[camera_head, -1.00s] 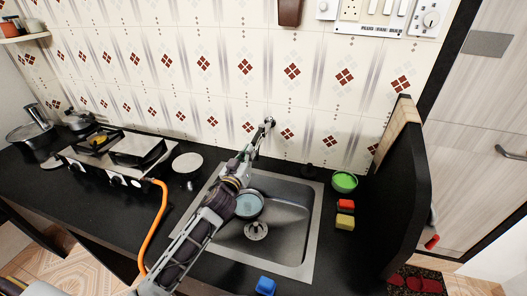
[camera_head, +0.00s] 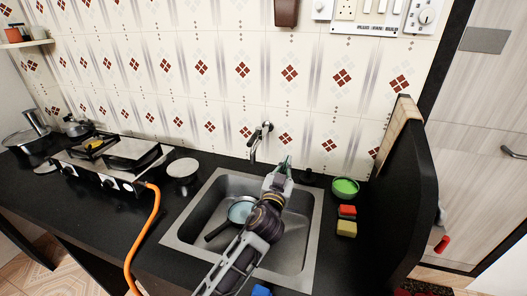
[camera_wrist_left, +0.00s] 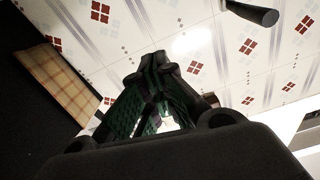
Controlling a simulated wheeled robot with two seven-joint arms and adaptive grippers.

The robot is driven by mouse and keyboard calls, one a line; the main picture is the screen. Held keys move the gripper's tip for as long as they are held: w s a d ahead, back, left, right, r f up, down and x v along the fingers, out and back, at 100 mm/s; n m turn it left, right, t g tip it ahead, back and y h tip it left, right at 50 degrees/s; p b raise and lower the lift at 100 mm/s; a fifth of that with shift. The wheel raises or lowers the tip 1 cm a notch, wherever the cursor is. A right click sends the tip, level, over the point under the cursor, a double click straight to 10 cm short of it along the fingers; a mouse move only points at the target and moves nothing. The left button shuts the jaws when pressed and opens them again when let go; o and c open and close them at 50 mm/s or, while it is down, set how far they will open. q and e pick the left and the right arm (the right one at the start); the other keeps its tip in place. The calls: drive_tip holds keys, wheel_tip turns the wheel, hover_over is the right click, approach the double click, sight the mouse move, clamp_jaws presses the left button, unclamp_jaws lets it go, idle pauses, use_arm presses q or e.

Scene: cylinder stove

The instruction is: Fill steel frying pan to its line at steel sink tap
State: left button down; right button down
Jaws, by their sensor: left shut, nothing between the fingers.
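The steel frying pan (camera_head: 240,211) sits in the left part of the steel sink (camera_head: 306,238), its dark handle pointing toward the lower left. Its inside looks pale blue, like water; I cannot make out the line or the level. My forearm hides its right side. The steel tap (camera_head: 260,138) is on the tiled wall above the sink, its spout pointing down. No stream is clearly visible. My left gripper (camera_head: 286,162) is shut and empty, right of the tap and apart from it. Its closed fingers (camera_wrist_left: 155,85) show in the left wrist view. My right gripper is not in view.
Right of the sink are a green bowl (camera_head: 344,187), a red sponge (camera_head: 347,211) and a yellow sponge (camera_head: 346,229). A black partition (camera_head: 408,190) bounds the right side. Left stand a stove (camera_head: 108,165) with an orange hose (camera_head: 146,240) and a white-topped pot (camera_head: 183,168).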

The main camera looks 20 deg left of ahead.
use_arm(q)
drive_tip(key=shift+s+a+f+m+g+y, duration=0.25)
drive_tip(key=shift+a+m+y, duration=0.5)
drive_tip(key=shift+m, duration=1.8)
drive_tip(key=shift+s+a+f+m+g+y, duration=0.15)
drive_tip(key=shift+s+a+m+y, duration=0.5)
drive_tip(key=shift+m, duration=1.95)
drive_tip(key=shift+w+a+f+m+g+y, duration=0.15)
drive_tip(key=shift+a+m+y, duration=0.3)
drive_tip(key=shift+m+y, duration=1.4)
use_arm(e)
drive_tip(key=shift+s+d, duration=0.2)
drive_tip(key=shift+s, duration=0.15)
use_arm(q)
drive_tip(key=shift+s+m+h, duration=0.1)
drive_tip(key=shift+m+h, duration=0.6)
drive_tip(key=shift+h, duration=0.05)
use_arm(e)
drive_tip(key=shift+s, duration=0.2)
use_arm(q)
drive_tip(key=shift+r, duration=0.1)
